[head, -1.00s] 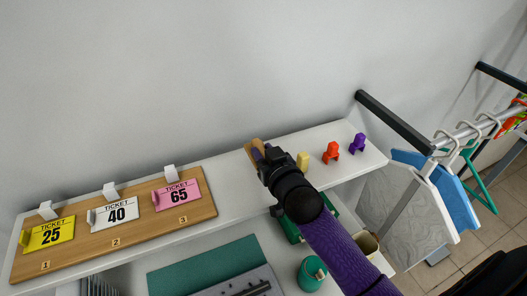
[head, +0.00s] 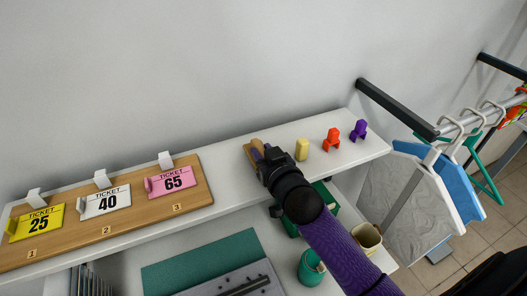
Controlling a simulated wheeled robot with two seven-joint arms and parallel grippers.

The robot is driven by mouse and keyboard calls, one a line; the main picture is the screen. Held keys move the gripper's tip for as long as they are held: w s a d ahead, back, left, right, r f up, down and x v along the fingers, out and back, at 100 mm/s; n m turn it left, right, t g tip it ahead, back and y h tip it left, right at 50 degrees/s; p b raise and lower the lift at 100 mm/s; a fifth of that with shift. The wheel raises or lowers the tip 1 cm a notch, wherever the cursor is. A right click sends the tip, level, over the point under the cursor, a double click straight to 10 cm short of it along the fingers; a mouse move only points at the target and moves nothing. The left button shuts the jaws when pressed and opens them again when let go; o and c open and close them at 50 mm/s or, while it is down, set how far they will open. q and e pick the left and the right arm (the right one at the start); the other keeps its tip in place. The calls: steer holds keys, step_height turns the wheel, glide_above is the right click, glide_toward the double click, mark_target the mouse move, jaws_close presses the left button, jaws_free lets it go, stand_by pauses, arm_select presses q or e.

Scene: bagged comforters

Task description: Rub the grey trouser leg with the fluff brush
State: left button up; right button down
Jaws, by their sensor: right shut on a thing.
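My right gripper (head: 267,158) reaches over the white upper shelf and is shut on a small tan wooden thing, which looks like the fluff brush (head: 256,145). The gripper hides most of it, so its bristles do not show. It is at or just above the shelf top; I cannot tell whether it touches. I cannot make out a grey trouser leg in this view. My left gripper is not in view.
On the white shelf (head: 228,182), yellow (head: 302,149), orange (head: 332,140) and purple (head: 358,131) pieces stand right of the gripper. A ticket board (head: 140,222) lies left. Below are a green mat (head: 200,262) and a teal pot (head: 311,268). A hanger rail (head: 478,120) is right.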

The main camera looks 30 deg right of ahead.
steer(key=shift+f, duration=0.5)
jaws_free()
stand_by(0.3)
steer(key=shift+s+a+r+p, duration=0.1)
steer(key=shift+s+r+p, duration=0.4)
steer(key=shift+s+p, duration=0.25)
steer(key=shift+s+r+p, duration=0.45)
steer(key=shift+s+p, duration=0.2)
steer(key=shift+s, duration=0.25)
steer(key=shift+s+a+r+p, duration=0.1)
steer(key=shift+s+r+p, duration=0.4)
steer(key=shift+s+p, duration=0.25)
steer(key=shift+s, duration=0.1)
